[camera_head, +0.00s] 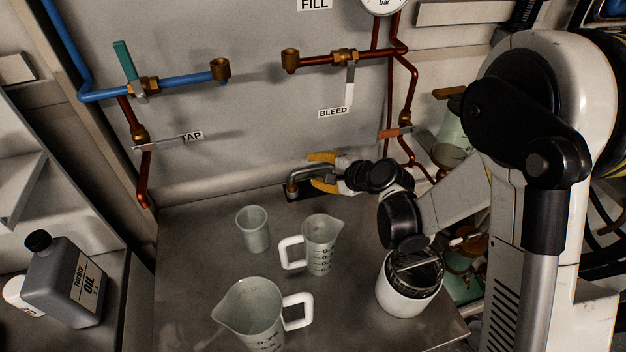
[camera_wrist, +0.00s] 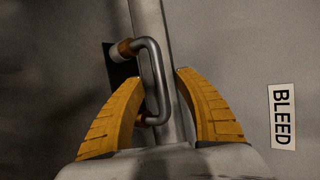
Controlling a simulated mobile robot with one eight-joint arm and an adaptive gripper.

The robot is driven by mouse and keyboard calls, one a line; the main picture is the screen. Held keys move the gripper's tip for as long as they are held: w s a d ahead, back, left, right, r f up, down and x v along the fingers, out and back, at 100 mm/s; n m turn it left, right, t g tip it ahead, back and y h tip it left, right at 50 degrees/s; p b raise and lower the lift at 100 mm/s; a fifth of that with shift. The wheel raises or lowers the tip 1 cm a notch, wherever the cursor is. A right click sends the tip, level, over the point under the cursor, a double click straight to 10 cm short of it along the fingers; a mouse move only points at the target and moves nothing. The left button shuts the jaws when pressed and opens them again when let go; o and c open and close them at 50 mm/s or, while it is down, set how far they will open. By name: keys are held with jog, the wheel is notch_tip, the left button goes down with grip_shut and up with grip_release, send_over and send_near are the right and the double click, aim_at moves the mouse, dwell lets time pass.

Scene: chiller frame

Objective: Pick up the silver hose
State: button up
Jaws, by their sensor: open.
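The silver hose (camera_head: 298,178) is a short bent metal tube with copper-coloured ends, lying on a small black pad at the back of the metal bench, against the wall. In the wrist view the hose (camera_wrist: 155,75) lies ahead of and partly between my two yellow fingers. My gripper (camera_head: 318,171) reaches in from the right, next to the hose. In the wrist view my gripper (camera_wrist: 160,80) is open, with a finger on either side of the hose's near part. Whether a finger touches the hose cannot be told.
On the metal bench (camera_head: 185,290) stand a small cup (camera_head: 253,229), a jug (camera_head: 321,245), a larger jug (camera_head: 250,315) and a white container (camera_head: 408,290). Pipes with valves run on the wall above. An oil bottle (camera_head: 65,280) stands at the left.

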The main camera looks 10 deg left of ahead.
jog(key=shift+x, duration=0.8)
jog(key=shift+d+r, duration=0.1)
jog(key=shift+c, duration=0.7)
grip_shut()
